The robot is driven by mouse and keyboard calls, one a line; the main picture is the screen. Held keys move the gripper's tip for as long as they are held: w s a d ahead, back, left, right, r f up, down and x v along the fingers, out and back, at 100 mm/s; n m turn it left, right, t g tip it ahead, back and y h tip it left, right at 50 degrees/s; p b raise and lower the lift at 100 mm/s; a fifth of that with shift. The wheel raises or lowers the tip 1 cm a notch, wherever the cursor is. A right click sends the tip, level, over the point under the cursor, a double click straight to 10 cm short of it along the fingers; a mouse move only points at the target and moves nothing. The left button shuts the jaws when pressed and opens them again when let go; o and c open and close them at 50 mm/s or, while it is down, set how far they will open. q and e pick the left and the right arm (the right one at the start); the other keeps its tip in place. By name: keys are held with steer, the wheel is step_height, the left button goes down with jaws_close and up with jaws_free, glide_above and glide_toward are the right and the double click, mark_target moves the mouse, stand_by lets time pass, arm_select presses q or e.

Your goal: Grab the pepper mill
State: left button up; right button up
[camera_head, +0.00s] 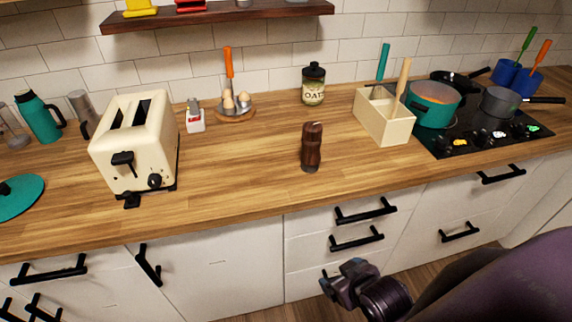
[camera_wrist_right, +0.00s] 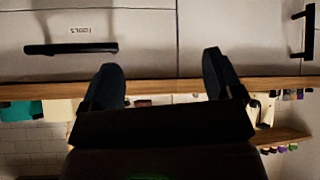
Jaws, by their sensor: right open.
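The pepper mill (camera_head: 312,147) is dark brown wood and stands upright on the wooden countertop (camera_head: 240,170), near the middle of the head view. My right gripper (camera_head: 336,286) is at the lower middle, in front of the drawers and below the counter edge, apart from the mill. In the right wrist view its two dark fingers (camera_wrist_right: 162,88) are spread with nothing visible between them. That view is upside down and shows cabinet fronts and the counter edge; I cannot make out the mill there. My left gripper is not in view.
A cream toaster (camera_head: 135,145) stands to the left. A wooden utensil box (camera_head: 384,117) and a stove with pots (camera_head: 480,125) are to the right. An oats jar (camera_head: 313,85) is behind the mill. Black drawer handles (camera_head: 366,210) stick out below the counter. The counter around the mill is clear.

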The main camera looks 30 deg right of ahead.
steer(key=n+t+h+b, duration=0.1)
steer(key=n+t+h, duration=0.65)
steer(key=n, duration=2.25)
glide_toward(312, 145)
steer(key=w, duration=0.2)
steer(key=x, duration=0.5)
steer(key=shift+w+d+r, duration=0.15)
steer(key=shift+d, duration=0.25)
steer(key=shift+d+b+x, duration=0.25)
steer(key=shift+b+x, duration=0.1)
steer(key=shift+x, duration=2.4)
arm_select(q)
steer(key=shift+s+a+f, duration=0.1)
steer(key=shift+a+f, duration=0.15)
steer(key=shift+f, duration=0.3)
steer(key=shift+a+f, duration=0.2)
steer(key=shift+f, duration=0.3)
arm_select(e)
steer(key=shift+c, duration=0.3)
jaws_close()
